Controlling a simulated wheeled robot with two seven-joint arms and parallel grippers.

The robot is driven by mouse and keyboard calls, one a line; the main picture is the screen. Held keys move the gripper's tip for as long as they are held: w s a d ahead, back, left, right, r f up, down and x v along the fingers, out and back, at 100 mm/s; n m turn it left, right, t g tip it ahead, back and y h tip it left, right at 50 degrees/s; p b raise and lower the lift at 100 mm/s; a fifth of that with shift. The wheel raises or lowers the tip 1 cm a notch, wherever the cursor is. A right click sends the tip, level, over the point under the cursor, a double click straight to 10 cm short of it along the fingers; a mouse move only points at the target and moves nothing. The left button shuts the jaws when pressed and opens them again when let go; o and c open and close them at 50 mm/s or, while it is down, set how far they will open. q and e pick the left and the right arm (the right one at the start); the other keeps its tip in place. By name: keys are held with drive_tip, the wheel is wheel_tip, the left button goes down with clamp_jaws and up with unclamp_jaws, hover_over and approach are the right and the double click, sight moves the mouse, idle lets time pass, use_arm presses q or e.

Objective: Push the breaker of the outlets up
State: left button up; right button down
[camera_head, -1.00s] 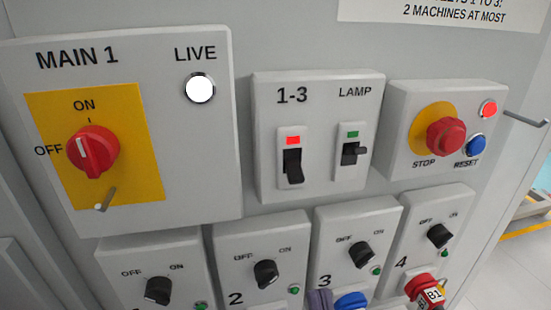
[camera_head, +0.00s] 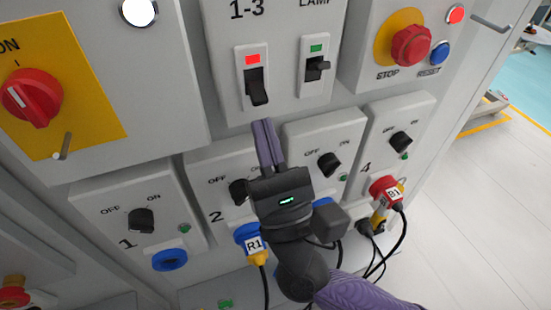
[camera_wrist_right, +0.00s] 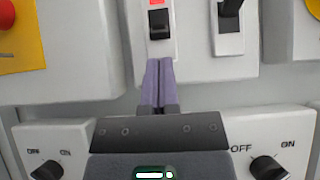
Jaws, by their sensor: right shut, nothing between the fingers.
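The breaker marked 1-3 (camera_head: 256,88) is a black lever in a white plate with a red flag above it; the lever points down. It also shows in the right wrist view (camera_wrist_right: 160,24), straight above the fingertips. The breaker marked LAMP (camera_head: 317,67) stands to its right with a green flag. My right gripper (camera_head: 265,122) is shut and empty, its purple fingers pointing up just below the 1-3 lever. In the right wrist view the fingertips (camera_wrist_right: 158,60) are near the plate's lower edge; whether they touch it I cannot tell. My left gripper is not in view.
The MAIN 1 box with a red knob (camera_head: 32,98) is at left. A red STOP button (camera_head: 411,45) is at upper right. Below are several outlet boxes with black knobs (camera_head: 141,220), a blue plug R1 (camera_head: 252,240) and a red plug B1 (camera_head: 386,190). Open floor lies right.

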drive_tip(key=shift+x, duration=0.9)
